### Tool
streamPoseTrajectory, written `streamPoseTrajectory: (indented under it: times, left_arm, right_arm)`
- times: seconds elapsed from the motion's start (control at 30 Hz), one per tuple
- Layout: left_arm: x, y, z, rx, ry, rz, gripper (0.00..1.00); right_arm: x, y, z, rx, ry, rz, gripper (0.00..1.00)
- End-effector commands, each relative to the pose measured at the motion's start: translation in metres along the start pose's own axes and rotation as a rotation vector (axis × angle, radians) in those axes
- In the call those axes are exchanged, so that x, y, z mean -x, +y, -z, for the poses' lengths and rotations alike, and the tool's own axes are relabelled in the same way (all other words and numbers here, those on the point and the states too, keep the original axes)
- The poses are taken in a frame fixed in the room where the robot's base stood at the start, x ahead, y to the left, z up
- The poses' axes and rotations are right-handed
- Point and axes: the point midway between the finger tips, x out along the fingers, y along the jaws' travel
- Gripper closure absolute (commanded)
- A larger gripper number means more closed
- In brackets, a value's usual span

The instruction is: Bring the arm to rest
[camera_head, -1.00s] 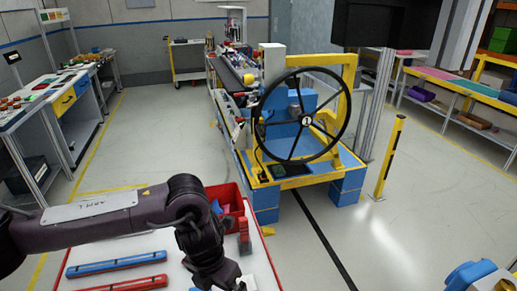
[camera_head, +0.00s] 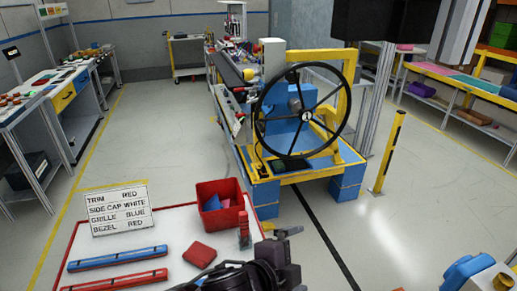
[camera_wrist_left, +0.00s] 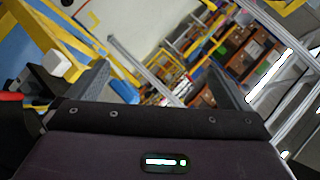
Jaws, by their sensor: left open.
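My left gripper (camera_head: 284,235) is at the bottom middle of the head view, beside the right edge of the white table (camera_head: 188,225). In the left wrist view its two fingers (camera_wrist_left: 152,85) stand wide apart with nothing between them. The dark wrist and arm behind it fill the bottom edge of the head view. My right gripper is not in view.
A red bin (camera_head: 220,190) with blue and pink pieces stands on the table. A steering wheel (camera_head: 306,117) stands beyond on a yellow frame.

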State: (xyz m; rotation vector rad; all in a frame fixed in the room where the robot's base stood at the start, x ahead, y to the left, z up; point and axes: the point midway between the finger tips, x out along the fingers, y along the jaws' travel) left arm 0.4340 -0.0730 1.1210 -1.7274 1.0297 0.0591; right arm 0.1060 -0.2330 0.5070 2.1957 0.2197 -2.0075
Motion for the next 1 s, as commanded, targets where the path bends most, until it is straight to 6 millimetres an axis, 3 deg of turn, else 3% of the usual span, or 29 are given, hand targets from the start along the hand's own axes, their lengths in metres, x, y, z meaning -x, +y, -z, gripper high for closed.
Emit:
streamPoseTrajectory:
  times: [0.03, 0.2, 0.3, 0.5, 0.73, 0.8, 1.0]
  left_arm:
    - [0.008, 0.005, -0.024, 0.169, -0.072, 0.001, 0.00]
    - [0.047, 0.035, -0.112, 0.683, -0.351, 0.002, 0.00]
    - [0.073, 0.063, -0.150, 0.907, -0.493, -0.004, 0.00]
    - [0.119, 0.113, -0.196, 1.213, -0.716, -0.012, 0.00]
    - [0.170, 0.163, -0.224, 1.469, -0.932, -0.014, 0.00]
    - [0.148, 0.175, -0.236, 1.454, -0.926, -0.023, 0.00]
    - [0.109, 0.215, -0.264, 1.451, -0.936, -0.041, 0.00]
  right_arm:
    - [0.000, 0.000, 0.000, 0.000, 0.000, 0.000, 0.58]
    - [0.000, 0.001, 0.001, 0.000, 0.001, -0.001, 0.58]
    - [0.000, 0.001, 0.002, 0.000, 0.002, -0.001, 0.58]
    - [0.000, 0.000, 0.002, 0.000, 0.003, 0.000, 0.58]
    - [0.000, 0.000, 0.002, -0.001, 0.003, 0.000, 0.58]
    - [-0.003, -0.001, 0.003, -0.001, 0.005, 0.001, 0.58]
    - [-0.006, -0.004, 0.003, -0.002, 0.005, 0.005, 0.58]
